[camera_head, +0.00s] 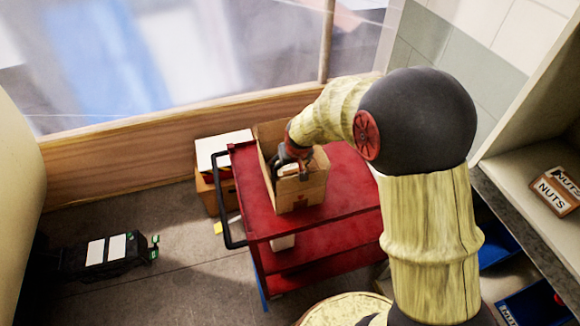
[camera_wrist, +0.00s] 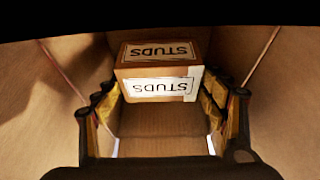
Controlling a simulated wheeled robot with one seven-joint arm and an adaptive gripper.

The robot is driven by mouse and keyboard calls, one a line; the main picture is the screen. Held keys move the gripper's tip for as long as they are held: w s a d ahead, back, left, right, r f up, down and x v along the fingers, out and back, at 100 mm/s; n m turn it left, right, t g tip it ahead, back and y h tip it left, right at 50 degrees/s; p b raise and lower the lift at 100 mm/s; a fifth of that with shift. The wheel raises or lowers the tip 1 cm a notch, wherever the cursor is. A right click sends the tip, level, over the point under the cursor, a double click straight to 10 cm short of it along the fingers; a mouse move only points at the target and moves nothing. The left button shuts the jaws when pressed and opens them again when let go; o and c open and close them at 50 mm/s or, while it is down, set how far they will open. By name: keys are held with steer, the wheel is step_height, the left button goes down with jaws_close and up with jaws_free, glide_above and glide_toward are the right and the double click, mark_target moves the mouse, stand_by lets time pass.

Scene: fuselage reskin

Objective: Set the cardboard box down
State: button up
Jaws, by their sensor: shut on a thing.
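A small brown cardboard box (camera_wrist: 158,86) with white STUDS labels, upside down in the wrist view, sits between the fingers of my gripper (camera_wrist: 160,118). My gripper is shut on it. In the head view my gripper (camera_head: 291,164) reaches down into a larger open cardboard carton (camera_head: 299,193) with a red mark on its front. The carton stands on a red cart (camera_head: 345,180). In the wrist view the carton's walls (camera_wrist: 285,95) rise on both sides. I cannot tell whether the STUDS box touches the carton's bottom.
The cart's black handle (camera_head: 226,200) is left of the carton. Another box with white on top (camera_head: 223,150) stands behind the handle. A NUTS box (camera_head: 556,190) lies on the right shelf. A black device (camera_head: 105,254) is at the lower left. The cart top right of the carton is clear.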

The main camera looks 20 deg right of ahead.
steer(key=shift+f, duration=0.35)
steer(key=shift+f+b, duration=0.2)
steer(key=shift+b, duration=0.15)
steer(key=o, duration=1.7)
steer(key=shift+o, duration=0.2)
